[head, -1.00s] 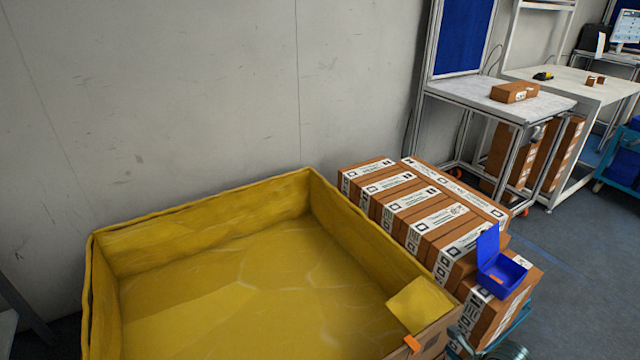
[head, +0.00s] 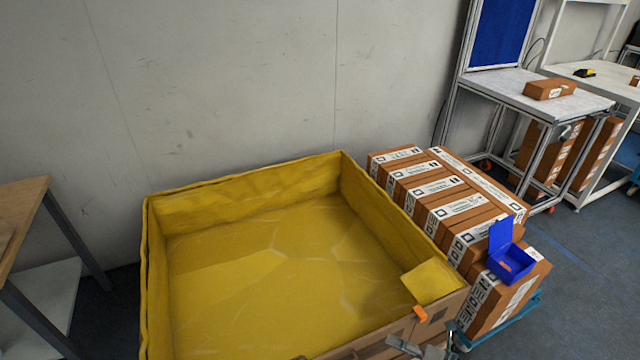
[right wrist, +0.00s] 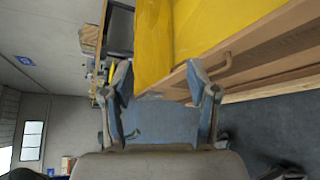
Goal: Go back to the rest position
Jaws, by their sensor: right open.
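My right gripper (head: 428,343) shows at the bottom edge of the head view, close to the near right side of the yellow-lined bin (head: 160,215). In the right wrist view, the right gripper (right wrist: 160,78) has its two fingers spread apart with nothing between them. The bin's yellow lining (right wrist: 215,25) and its wooden outer side (right wrist: 250,62) lie just beyond the fingers there. I cannot tell whether the gripper touches the bin. The inside of the bin looks empty. My left gripper is in neither view.
Stacked brown boxes (head: 440,190) stand right of the bin, with an open blue box (head: 512,265) on them. A workbench (head: 500,92) holds a brown box (head: 549,88). A wooden table (head: 22,205) stands at the left. Open floor (head: 590,290) lies at the lower right.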

